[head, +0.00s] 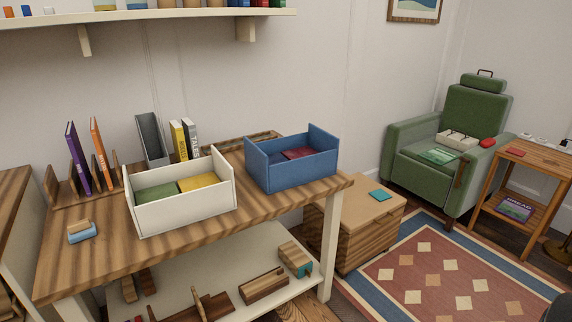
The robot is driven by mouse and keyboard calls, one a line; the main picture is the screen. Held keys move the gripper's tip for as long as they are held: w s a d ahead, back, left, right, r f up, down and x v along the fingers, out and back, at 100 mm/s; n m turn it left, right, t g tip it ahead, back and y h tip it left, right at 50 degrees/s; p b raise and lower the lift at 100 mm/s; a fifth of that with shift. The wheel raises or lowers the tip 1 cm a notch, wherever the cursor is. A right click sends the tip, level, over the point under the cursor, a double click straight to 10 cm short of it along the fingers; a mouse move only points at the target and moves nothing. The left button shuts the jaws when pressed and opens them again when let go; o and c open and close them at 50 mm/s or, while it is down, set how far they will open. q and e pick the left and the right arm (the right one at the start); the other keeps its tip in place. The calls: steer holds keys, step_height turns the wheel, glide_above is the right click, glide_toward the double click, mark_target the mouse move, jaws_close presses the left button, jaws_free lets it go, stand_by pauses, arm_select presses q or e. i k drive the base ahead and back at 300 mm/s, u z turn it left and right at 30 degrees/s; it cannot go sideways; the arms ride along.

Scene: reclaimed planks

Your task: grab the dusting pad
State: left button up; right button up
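What looks like the dusting pad (82,232) lies near the left end of the wooden table (100,264). It has a light blue base with a wooden block-like grip on top. It rests flat on the tabletop, with bare wood around it. Neither of my grippers shows in the head view.
A cream bin (185,216) and a blue bin (292,174) stand on the table, right of the pad. A rack (84,192) with a purple and an orange book stands behind the pad. A wooden chest (345,245) stands right of the table.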

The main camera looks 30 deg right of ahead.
mark_target(83, 230)
steer(key=k, duration=0.55)
steer(key=u, duration=0.95)
steer(key=i, duration=1.65)
steer(key=z, duration=0.3)
